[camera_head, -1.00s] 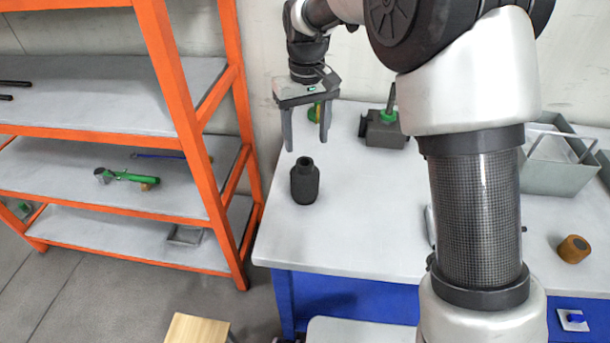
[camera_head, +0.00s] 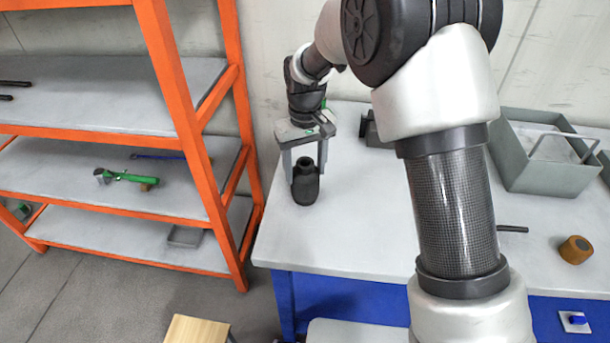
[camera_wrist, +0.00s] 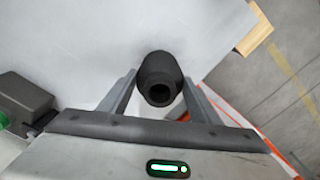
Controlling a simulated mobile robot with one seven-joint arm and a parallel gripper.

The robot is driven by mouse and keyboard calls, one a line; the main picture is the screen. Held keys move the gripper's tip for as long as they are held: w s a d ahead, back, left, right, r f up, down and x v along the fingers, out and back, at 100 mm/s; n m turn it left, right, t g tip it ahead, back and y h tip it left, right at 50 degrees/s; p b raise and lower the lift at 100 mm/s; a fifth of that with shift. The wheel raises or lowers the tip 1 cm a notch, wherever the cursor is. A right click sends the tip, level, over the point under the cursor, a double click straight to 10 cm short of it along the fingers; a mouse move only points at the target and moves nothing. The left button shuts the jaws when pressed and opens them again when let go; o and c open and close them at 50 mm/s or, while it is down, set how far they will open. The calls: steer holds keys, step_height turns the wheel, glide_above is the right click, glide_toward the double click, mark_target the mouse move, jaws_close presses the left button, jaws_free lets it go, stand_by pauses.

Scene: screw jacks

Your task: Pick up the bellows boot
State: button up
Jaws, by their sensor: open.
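The bellows boot is most likely the black, bottle-shaped piece (camera_head: 305,187) standing upright on the white table, near its left end. It also shows in the wrist view (camera_wrist: 160,82), with its open neck facing the camera. My gripper (camera_head: 306,176) is open above and around it, pointing down. In the wrist view one finger is on each side of the piece (camera_wrist: 158,100), with a narrow gap at its neck. The head view does not show clearly whether a finger touches it.
The white table (camera_head: 370,235) is clear in front of the piece. A dark block (camera_head: 372,130) stands behind, partly hidden by my arm. A grey bin (camera_head: 545,180) and a brown cylinder (camera_head: 574,250) are at right. An orange shelf rack (camera_head: 178,120) stands close at left.

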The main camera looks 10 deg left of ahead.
steer(key=c, duration=1.2)
step_height(320, 180, up, 10)
steer(key=shift+p, duration=0.35)
steer(key=o, duration=1.2)
